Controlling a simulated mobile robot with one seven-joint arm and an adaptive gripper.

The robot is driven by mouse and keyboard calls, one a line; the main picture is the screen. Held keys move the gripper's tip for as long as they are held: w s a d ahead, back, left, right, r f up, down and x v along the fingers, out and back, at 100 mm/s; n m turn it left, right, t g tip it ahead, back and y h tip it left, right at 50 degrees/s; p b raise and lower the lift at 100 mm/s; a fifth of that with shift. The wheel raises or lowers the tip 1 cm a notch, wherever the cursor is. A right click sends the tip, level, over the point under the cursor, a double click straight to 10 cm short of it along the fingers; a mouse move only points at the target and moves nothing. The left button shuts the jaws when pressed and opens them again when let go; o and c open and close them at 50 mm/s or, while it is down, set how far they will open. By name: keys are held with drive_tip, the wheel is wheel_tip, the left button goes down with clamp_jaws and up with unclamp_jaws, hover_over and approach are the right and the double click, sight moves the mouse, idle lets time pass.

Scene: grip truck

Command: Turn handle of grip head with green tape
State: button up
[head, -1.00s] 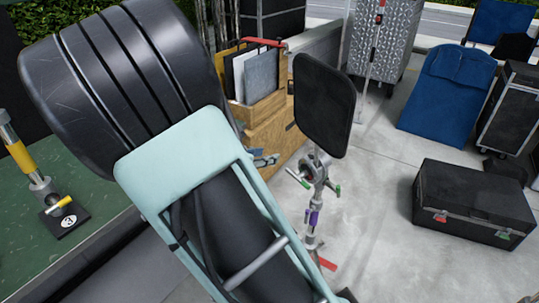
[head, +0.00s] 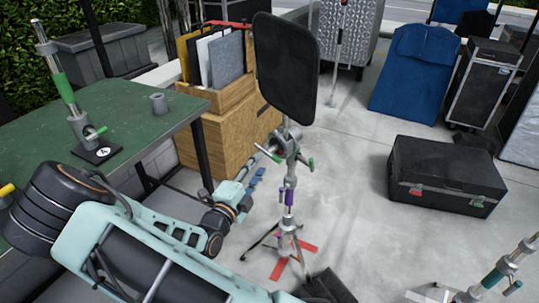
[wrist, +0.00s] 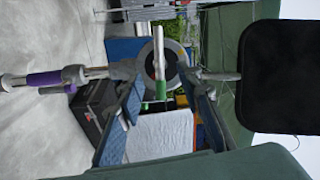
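A light stand (head: 290,225) with a purple band holds a metal grip head (head: 287,143) and a black flag (head: 287,70) above it. The grip head's handle with green tape (head: 309,163) points down right in the head view. In the wrist view the green-taped handle (wrist: 160,88) shows in front of the round grip head (wrist: 172,70), framed by my fingers. My gripper (head: 256,172) is open with blue finger pads, just left of and below the grip head. In the wrist view my gripper (wrist: 162,82) has its fingers spread and empty; contact with the handle cannot be told.
A green table (head: 150,110) at left holds another stand piece with green tape (head: 63,88) on a plate marked A. A wooden crate (head: 225,140) stands behind my gripper. A black case (head: 445,175) is at right. Another green-taped stand (head: 495,275) is at lower right.

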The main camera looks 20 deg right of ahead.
sight(268, 151)
drive_tip(key=b+x, duration=0.1)
drive_tip(key=x, duration=0.6)
drive_tip(key=shift+w+d, duration=0.25)
drive_tip(key=shift+d, duration=0.05)
drive_tip(key=shift+c, duration=0.3)
drive_tip(key=shift+f, duration=0.1)
clamp_jaws()
